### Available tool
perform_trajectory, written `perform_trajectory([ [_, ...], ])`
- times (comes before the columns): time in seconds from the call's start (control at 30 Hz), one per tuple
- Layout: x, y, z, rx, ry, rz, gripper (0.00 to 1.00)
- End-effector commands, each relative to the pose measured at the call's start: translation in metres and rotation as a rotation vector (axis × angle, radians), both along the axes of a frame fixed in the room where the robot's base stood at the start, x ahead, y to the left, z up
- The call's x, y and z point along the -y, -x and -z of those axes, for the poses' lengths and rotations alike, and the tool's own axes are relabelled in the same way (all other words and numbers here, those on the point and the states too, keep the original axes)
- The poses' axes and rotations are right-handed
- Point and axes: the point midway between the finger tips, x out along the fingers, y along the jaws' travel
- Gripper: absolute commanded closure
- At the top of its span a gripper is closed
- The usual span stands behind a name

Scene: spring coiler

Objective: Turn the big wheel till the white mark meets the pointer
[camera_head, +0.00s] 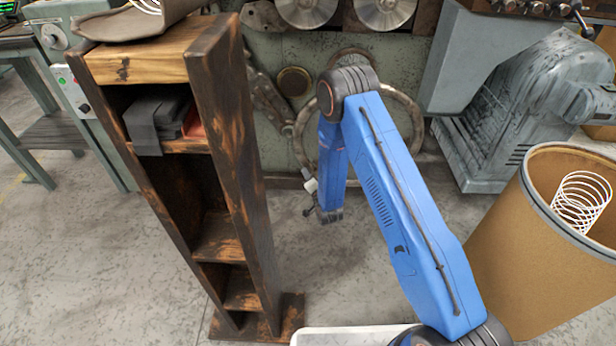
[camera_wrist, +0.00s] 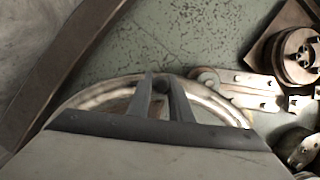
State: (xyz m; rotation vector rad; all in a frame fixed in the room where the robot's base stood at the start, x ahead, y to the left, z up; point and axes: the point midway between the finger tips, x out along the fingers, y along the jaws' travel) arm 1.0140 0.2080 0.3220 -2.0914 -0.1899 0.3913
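The big wheel (camera_head: 412,108) is a metal ring on the front of the green machine in the head view. My blue arm covers its middle and part of its rim. In the wrist view its pale rim (camera_wrist: 222,103) arcs across the middle. My gripper (camera_wrist: 161,78) has its two dark fingers at that rim, a little apart. A small dark round piece (camera_wrist: 162,86) shows between the fingertips. I cannot tell if the fingers press on it. In the head view the fingers cannot be made out. I cannot make out the white mark or the pointer in either view.
A tall wooden shelf (camera_head: 240,170) stands close left of my arm, with dark cloth (camera_head: 155,122) inside. A brown drum (camera_head: 530,250) with a white spring (camera_head: 582,203) stands at the right. A grey ribbed motor housing (camera_head: 530,115) is behind it.

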Motion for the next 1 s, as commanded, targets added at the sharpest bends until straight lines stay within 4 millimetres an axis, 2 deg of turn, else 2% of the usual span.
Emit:
perform_trajectory([
  [0.23,-0.003,0.0,-0.004,0.001,-0.016,0.0,1.0],
  [0.5,-0.023,-0.001,-0.041,0.009,-0.187,0.0,1.0],
  [0.6,-0.027,-0.001,-0.049,0.009,-0.224,0.0,1.0],
  [0.9,-0.027,-0.001,-0.05,0.009,-0.233,0.0,1.0],
  [0.93,-0.027,-0.001,-0.05,0.009,-0.233,0.0,0.79],
  [1.0,-0.027,-0.001,-0.05,0.008,-0.233,0.001,0.63],
])
